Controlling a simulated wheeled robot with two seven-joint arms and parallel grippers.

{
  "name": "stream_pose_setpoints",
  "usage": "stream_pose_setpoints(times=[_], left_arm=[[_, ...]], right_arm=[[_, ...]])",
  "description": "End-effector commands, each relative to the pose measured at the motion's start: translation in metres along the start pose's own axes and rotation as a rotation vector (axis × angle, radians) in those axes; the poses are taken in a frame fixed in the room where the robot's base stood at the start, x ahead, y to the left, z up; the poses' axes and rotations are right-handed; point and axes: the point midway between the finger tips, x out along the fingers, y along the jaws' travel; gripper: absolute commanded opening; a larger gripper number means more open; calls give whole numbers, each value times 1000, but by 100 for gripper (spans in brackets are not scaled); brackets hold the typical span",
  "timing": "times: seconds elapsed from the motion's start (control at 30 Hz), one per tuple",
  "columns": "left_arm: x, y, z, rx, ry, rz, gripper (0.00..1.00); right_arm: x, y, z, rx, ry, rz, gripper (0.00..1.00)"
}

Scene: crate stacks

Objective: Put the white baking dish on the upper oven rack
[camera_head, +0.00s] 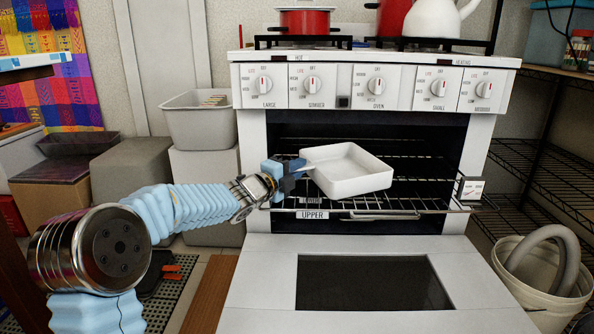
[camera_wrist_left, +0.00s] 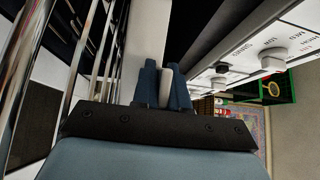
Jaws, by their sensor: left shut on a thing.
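The white baking dish (camera_head: 352,182) is square and shallow, with a stub handle on its left. My left gripper (camera_head: 296,169) is shut on that handle. In the left wrist view, the blue fingers (camera_wrist_left: 160,88) close on a pale piece of the dish (camera_wrist_left: 150,40). The dish is at the oven's mouth, over the wire rack (camera_head: 420,204) whose front label reads UPPER. I cannot tell whether the dish touches the wires; its body hides part of the rack. My right gripper is not in view.
The oven door (camera_head: 375,283) is folded down in front. A small dial (camera_head: 471,189) hangs at the rack's right end. The knob panel (camera_head: 410,88) is above the opening. Rack room is free right of the dish. A grey bin (camera_head: 198,122) stands left.

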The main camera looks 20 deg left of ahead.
Motion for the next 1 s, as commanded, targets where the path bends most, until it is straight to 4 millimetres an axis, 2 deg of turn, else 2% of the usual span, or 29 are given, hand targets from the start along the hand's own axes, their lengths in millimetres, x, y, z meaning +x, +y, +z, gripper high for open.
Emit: stream_pose_setpoints(times=[0.03, 0.07, 0.2, 0.47, 0.67, 0.77, 1.0], left_arm=[[0, 14, -1, -8, 1, 24, 0], [0, 18, 0, -7, -1, 31, 18], [0, 19, 1, -7, -2, 33, 39], [0, 19, 2, -5, -4, 35, 39], [0, 2, 2, -5, -5, 35, 39], [-22, 5, 4, -5, -8, 33, 39], [-82, 0, 3, -5, -7, 26, 39]], right_arm=[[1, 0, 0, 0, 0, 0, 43], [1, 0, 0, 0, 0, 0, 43], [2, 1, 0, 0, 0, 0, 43], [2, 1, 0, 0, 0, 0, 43], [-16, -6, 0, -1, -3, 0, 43], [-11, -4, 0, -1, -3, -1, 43], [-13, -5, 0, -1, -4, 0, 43]])
